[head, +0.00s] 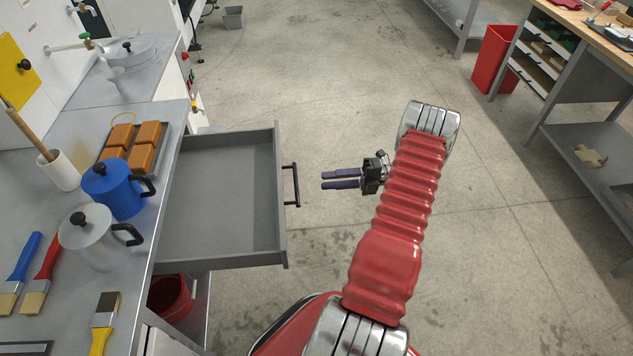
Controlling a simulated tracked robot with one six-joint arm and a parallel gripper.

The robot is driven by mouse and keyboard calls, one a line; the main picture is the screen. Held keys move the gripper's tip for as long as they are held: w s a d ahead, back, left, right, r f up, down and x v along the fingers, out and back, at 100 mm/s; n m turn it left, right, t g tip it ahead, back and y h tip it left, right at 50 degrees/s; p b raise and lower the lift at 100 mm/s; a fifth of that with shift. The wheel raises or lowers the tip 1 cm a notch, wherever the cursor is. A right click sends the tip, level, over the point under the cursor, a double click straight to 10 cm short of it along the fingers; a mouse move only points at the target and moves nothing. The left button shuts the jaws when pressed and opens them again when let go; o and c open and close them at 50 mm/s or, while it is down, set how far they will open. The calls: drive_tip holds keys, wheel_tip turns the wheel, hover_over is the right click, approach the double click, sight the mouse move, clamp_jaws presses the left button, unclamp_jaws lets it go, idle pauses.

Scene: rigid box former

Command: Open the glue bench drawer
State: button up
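The glue bench drawer (222,262) is pulled far out to the right from under the bench top and looks empty inside. Its dark bar handle (296,186) is on the front panel at the right. My gripper (323,180) is just right of the handle, apart from it, with its two purple fingers pointing left toward it. A narrow gap shows between the fingers, and nothing is held between them. The glue bench (135,262) stands on the left.
On the bench are a blue pot (115,190), a metal pot (92,240), a tray of orange blocks (146,140) and several brushes. A red bucket (170,297) is below the drawer. A red bin (493,58) and workbench (585,40) stand right. The floor between is clear.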

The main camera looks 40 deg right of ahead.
drive_tip(key=shift+v, duration=1.45)
drive_tip(key=s+a+f+n+g+h, duration=0.1)
drive_tip(key=s+a+f+n+g, duration=0.25)
drive_tip(key=f+n, duration=0.35)
drive_tip(key=s+a+r+m+g+h, duration=0.1)
drive_tip(key=a+r+m+h, duration=0.5)
drive_tip(key=a+r+m, duration=1.1)
drive_tip(key=s+a+r+m+g+h, duration=0.1)
drive_tip(key=s+a+r+m+h, duration=0.2)
drive_tip(key=a+r+m, duration=1.5)
wheel_tip(320, 180, up, 4)
drive_tip(key=h, duration=0.4)
drive_tip(key=shift+s+a+f, duration=0.2)
drive_tip(key=shift+s+a, duration=0.05)
drive_tip(key=shift+s, duration=0.05)
